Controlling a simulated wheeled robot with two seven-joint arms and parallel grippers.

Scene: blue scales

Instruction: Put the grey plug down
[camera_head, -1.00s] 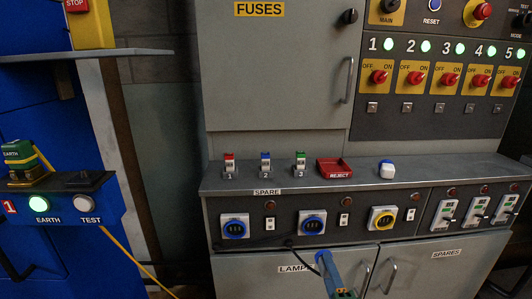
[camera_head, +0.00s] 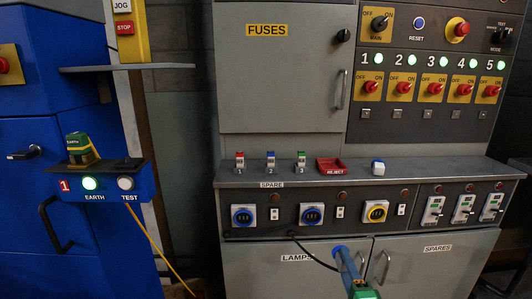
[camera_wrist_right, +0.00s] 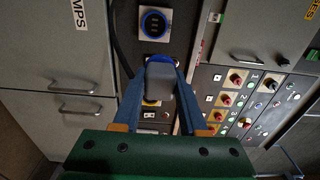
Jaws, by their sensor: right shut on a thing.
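The grey plug (camera_wrist_right: 161,82) shows in the right wrist view, held between the two blue fingers of my right gripper (camera_wrist_right: 162,76). In the head view my right gripper (camera_head: 341,252) is in front of the lower cabinet, below the row of sockets and right of the LAMPS label. The plug is not clearly visible there, hidden by the gripper. A black cable (camera_head: 314,256) runs from near the cabinet front to the gripper. My left gripper is not in view.
Below are a blue socket (camera_head: 311,214) and a yellow socket (camera_head: 376,212). A blue cabinet (camera_head: 30,180) stands at the left. Clear ledge lies right of the white-and-blue piece.

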